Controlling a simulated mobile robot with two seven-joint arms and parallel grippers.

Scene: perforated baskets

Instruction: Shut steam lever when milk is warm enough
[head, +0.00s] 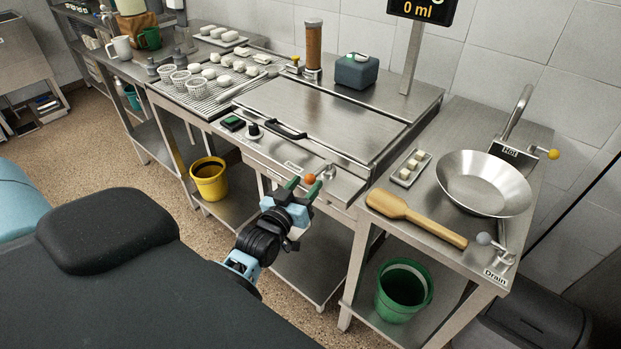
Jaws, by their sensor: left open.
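A small lever with an orange ball knob (309,178) stands at the front edge of the steel worktop; no label on it is readable. My left gripper (302,188) has green fingertips. It is open around or just in front of the orange knob; I cannot tell whether it touches. A flat steel cover (325,110) with a black handle (287,130) lies on the worktop behind the knob. No milk is visible, and no temperature reading shows. My right gripper is out of view.
A display (423,10) reads 0 ml. At right are a steel bowl (484,187), a wooden paddle (410,218), a yellow-knobbed Hot lever (552,154) and a grey-knobbed Drain lever (485,239). Yellow (210,183) and green (404,290) buckets stand on lower shelves.

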